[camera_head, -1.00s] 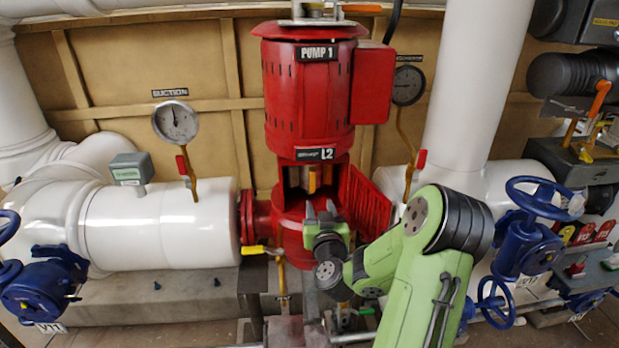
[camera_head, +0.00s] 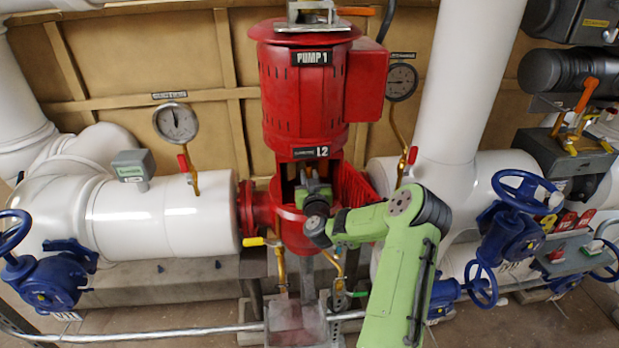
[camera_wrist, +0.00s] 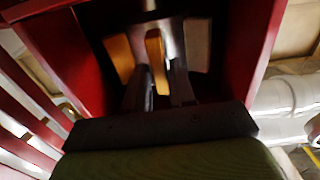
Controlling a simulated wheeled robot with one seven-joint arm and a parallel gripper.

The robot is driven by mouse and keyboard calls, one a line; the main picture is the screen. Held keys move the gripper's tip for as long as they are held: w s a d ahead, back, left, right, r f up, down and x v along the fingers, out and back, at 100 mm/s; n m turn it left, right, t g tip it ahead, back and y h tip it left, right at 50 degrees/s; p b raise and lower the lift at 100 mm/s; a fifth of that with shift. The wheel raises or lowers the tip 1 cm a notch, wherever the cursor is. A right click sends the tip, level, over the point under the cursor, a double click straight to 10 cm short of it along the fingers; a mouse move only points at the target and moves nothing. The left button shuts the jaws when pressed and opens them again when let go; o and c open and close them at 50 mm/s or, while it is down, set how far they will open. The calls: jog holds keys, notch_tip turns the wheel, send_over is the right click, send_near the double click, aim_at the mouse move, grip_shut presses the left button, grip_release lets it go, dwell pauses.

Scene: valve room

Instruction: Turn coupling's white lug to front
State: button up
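The coupling sits inside the red pump's open window, below the L2 label. In the wrist view I see its metal shaft (camera_wrist: 150,5), yellow-orange lugs (camera_wrist: 118,57) and a pale greyish lug (camera_wrist: 198,45) at right. That one may be the white lug; the shade makes its colour unsure. My gripper (camera_head: 313,178) is at the window in the head view and covers most of the coupling. In the wrist view its two fingers (camera_wrist: 163,75) reach into the window with a gap between them. Whether they touch a lug I cannot tell.
The red slatted guard door (camera_head: 355,188) hangs open on the right of the window. Red housing walls (camera_wrist: 252,60) stand close on both sides of my fingers. A yellow-handled valve (camera_head: 255,242) is below left. Blue handwheels (camera_head: 522,193) stand farther right.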

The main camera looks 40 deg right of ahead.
grip_shut()
jog(key=b, duration=0.2)
jog(key=y+b, duration=0.1)
jog(key=b, duration=0.1)
jog(key=shift+s+d+f+n+t, duration=0.15)
jog(key=shift+s+d+n+t, duration=0.05)
jog(key=shift+d+n+t, duration=0.2)
jog(key=shift+s+d+r+n+y+b, duration=0.1)
jog(key=shift+r+n+y+b, duration=0.2)
jog(key=shift+b, duration=0.8)
jog(key=shift+o, duration=2)
grip_release()
jog(key=shift+f, duration=0.1)
